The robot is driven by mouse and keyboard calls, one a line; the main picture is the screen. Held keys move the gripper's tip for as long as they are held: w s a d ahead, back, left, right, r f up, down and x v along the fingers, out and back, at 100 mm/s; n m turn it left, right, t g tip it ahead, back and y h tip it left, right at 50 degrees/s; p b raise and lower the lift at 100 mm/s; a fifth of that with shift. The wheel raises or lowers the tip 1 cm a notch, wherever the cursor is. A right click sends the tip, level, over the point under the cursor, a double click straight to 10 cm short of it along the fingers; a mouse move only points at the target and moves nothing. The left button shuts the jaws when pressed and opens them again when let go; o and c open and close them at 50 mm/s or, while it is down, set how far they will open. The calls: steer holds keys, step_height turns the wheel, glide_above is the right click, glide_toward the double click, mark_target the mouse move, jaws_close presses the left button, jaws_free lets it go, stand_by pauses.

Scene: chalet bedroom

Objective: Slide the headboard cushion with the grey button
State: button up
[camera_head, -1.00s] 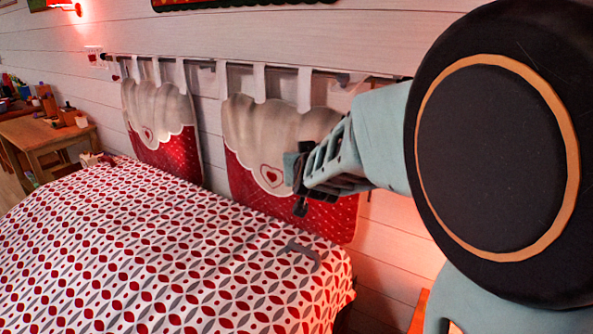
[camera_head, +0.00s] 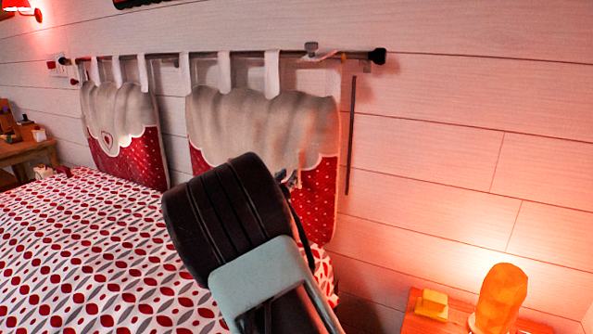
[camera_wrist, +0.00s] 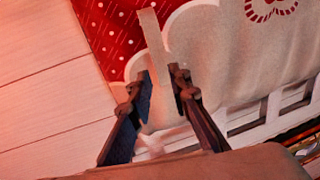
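Two headboard cushions hang by white straps from a wall rod (camera_head: 215,56). The right cushion (camera_head: 262,125) has a pale scalloped top and red dotted lower part; my arm hides its lower middle. The left cushion (camera_head: 120,115) looks alike. My gripper (camera_head: 294,180) is in front of the right cushion. In the wrist view its fingers (camera_wrist: 163,82) are apart, with a pale strip (camera_wrist: 150,28) between them; contact is unclear.
The patterned bed (camera_head: 85,245) lies below the cushions. A thin dark rod (camera_head: 350,135) hangs by the wall. A nightstand (camera_head: 415,320) with a glowing lamp (camera_head: 500,298) and a yellow block (camera_head: 432,304) stands lower right.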

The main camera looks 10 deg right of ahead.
mark_target(295, 166)
steer(key=x, duration=0.9)
steer(key=shift+f+b, duration=0.1)
steer(key=shift+b, duration=0.3)
steer(key=shift+c, duration=0.7)
steer(key=shift+s, duration=0.1)
jaws_close()
steer(key=shift+a, duration=0.1)
